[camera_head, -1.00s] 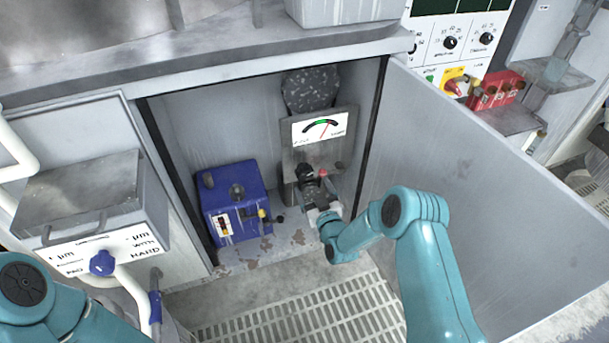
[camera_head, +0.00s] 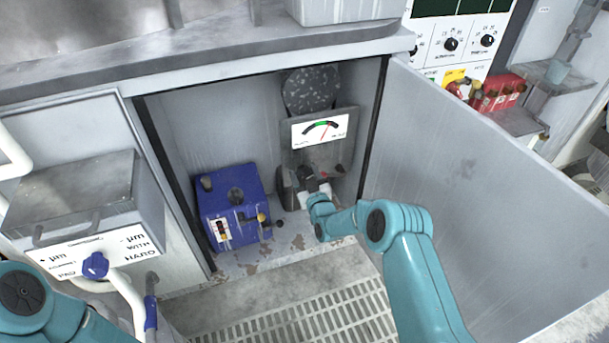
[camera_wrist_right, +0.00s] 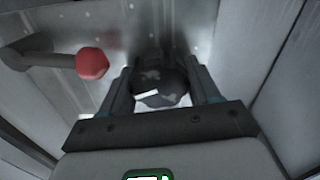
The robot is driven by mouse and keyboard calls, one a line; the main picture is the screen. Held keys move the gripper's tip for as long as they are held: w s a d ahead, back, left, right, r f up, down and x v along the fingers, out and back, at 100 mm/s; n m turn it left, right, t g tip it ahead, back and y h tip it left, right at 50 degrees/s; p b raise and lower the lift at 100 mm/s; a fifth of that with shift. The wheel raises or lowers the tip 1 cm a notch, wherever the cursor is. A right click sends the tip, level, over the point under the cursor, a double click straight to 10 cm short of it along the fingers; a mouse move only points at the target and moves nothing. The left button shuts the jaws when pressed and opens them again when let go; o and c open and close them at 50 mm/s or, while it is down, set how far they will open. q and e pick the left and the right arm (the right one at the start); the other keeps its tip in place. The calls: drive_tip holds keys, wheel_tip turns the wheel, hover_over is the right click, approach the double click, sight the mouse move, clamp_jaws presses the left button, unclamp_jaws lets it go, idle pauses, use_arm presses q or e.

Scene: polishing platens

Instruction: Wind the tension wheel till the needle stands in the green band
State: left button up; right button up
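The tension gauge (camera_head: 309,136) is a white dial on a grey bracket in the open cabinet. Its red needle points to the right of the short green band (camera_head: 322,123). My right gripper (camera_head: 309,181) is at a dark fitting below the gauge. In the right wrist view, its two fingers (camera_wrist_right: 161,88) are apart on either side of a dark round part (camera_wrist_right: 158,80), probably the tension wheel. I cannot tell whether they press on it. A red knob (camera_wrist_right: 92,63) on a grey arm is left of the fingers. My left gripper is out of view.
A blue box (camera_head: 232,205) with a small lever stands left of the gripper on the cabinet floor. The open cabinet door (camera_head: 470,180) is close on the right of my right arm.

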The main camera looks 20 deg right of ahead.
drive_tip(key=n+b, duration=0.3)
drive_tip(key=shift+f+n, duration=0.15)
drive_tip(key=shift+n, duration=0.15)
drive_tip(key=shift+a+n+b, duration=0.15)
drive_tip(key=shift+n+b, duration=1.3)
drive_tip(key=shift+n, duration=0.95)
drive_tip(key=shift+r, duration=0.2)
drive_tip(key=o, duration=1)
